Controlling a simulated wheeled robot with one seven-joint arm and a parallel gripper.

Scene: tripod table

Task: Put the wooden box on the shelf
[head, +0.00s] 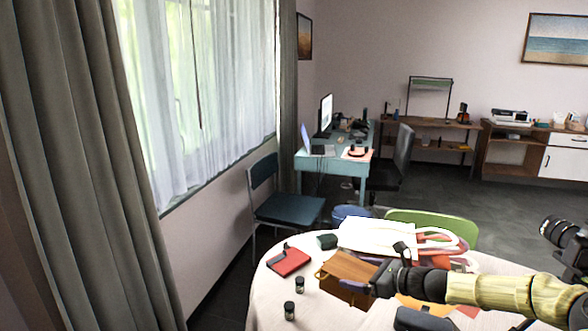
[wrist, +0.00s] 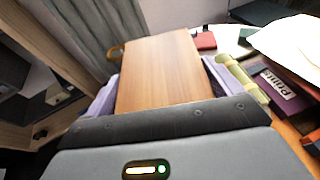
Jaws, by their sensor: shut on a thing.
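The wooden box (head: 350,266) is a flat brown block with an orange-yellow loop at its left end, seen over the round table. My gripper (head: 374,277) is shut on it. In the wrist view the box (wrist: 160,68) lies between the two lilac finger pads of my gripper (wrist: 160,92); the loop shows at its far left. I cannot tell whether the box touches the table. A low wooden shelf unit (head: 440,123) stands by the far wall. In the wrist view a wooden shelf-like frame (wrist: 62,58) with dark things inside is at the left.
The table (head: 272,303) is crowded: a red item (head: 289,261), small dark jars (head: 289,310), a white bag (head: 380,236) and a book (wrist: 278,90). A green chair (head: 432,222) and a dark chair (head: 286,208) stand close by. Open floor lies beyond.

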